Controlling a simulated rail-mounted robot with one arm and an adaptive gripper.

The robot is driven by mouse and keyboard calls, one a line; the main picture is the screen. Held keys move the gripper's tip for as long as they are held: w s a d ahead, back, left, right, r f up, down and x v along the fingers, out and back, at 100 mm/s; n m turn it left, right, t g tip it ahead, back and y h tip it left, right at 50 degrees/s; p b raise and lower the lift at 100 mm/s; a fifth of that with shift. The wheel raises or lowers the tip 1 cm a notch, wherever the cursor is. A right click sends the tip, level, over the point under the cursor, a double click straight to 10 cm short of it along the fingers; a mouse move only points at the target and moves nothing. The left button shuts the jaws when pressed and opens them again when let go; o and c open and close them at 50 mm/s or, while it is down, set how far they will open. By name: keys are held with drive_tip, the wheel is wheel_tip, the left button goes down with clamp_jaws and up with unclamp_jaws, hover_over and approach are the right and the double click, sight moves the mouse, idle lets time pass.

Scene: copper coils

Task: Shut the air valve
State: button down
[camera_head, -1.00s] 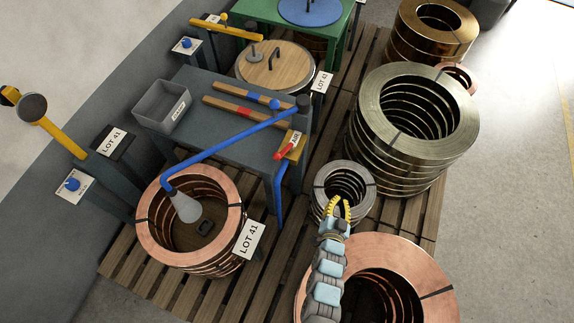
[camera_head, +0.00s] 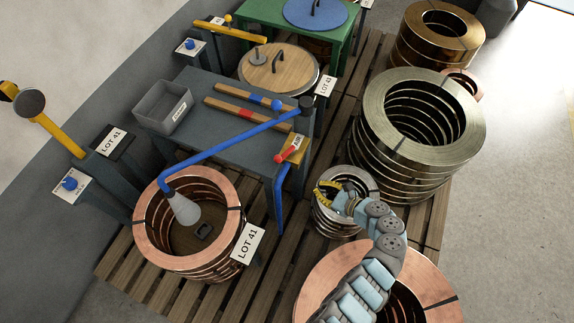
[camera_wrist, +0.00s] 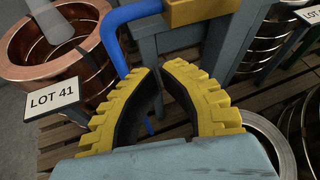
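The air valve is a red lever (camera_head: 287,153) on a yellow block at the front right corner of the grey table, with a white AIR tag (camera_head: 297,142). The lever lies slanted across the block. My gripper (camera_head: 322,192), with yellow ribbed fingers, is below and to the right of the valve, apart from it, over the small silver coil. In the wrist view, the two fingers (camera_wrist: 162,70) are apart at their tips with nothing between them. The yellow block (camera_wrist: 195,10) shows at the top of that view; the red lever is not visible there.
A blue pipe (camera_head: 225,145) runs over the table (camera_head: 215,125) to a nozzle above a copper coil (camera_head: 150,240) at left. A silver coil (camera_head: 370,160) stands right, a copper coil (camera_head: 435,285) below.

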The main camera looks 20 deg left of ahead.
wheel_tip(320, 180, up, 8)
drive_tip(key=g+y, duration=0.2)
drive_tip(key=y, duration=0.1)
drive_tip(key=b, duration=0.3)
approach(279, 162)
drive_tip(key=x, duration=0.8)
drive_tip(key=shift+w+d+f, duration=0.1)
drive_tip(key=shift+f, duration=0.25)
drive_tip(key=shift+r+p, duration=0.1)
drive_tip(key=shift+p, duration=0.65)
